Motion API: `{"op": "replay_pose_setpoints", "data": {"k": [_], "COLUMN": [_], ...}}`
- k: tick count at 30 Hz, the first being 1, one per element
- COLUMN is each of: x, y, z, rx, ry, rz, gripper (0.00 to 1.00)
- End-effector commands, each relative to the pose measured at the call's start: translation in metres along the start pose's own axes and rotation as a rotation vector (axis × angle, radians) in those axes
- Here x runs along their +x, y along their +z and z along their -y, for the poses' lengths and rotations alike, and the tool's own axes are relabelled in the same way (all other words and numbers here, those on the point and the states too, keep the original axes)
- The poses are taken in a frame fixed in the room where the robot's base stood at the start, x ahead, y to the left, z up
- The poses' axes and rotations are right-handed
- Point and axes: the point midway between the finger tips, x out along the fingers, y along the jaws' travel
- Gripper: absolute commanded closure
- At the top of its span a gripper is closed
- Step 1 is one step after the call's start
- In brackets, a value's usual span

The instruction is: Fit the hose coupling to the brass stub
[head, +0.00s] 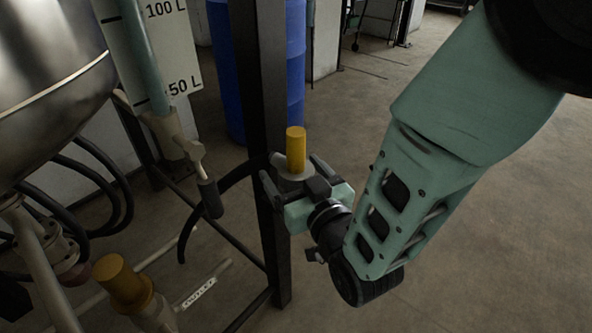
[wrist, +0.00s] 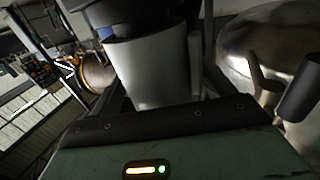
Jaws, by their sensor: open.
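The hose coupling, a pale grey collar (head: 293,184) with a yellow cylinder (head: 296,150) standing up from it, is beside the dark post. A black hose (head: 228,181) curves away behind it to the left. My gripper (head: 297,180) is open, with one finger on each side of the grey collar. I cannot tell whether the fingers touch it. In the wrist view the grey collar (wrist: 151,72) stands upright close before the palm, with a black part above it. What looks like the brass stub (head: 124,280), yellow with a flange, stands at lower left in the head view.
The dark upright post (head: 264,120) stands right behind my gripper. A steel vessel (head: 45,75) and a hanging pipe with a black end (head: 209,198) are to the left. A blue drum (head: 228,75) stands behind. The floor (head: 480,230) at right is clear.

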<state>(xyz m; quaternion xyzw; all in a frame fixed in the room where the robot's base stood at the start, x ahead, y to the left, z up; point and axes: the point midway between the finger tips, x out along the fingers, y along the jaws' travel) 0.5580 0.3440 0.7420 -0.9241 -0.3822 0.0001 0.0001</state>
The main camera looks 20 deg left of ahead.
Motion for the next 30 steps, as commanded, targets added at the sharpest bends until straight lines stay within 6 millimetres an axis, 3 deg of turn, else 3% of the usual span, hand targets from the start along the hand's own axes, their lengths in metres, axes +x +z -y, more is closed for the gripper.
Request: {"op": "replay_pose_setpoints", "data": {"k": [10,15,17,25,30], "x": [0.01,0.009,0.009,0.01,0.01], "y": [0.0,0.0,0.0,-0.005,-0.029], "z": [0.0,0.0,0.0,0.0,0.0], "rx": [0.0,0.0,0.0,0.001,0.001], "ry": [-0.001,-0.001,-0.001,-0.001,0.0], "rz": [0.0,0.0,0.0,-0.004,-0.006], "gripper": [0.19,0.66,0.8,0.8,0.8]}}
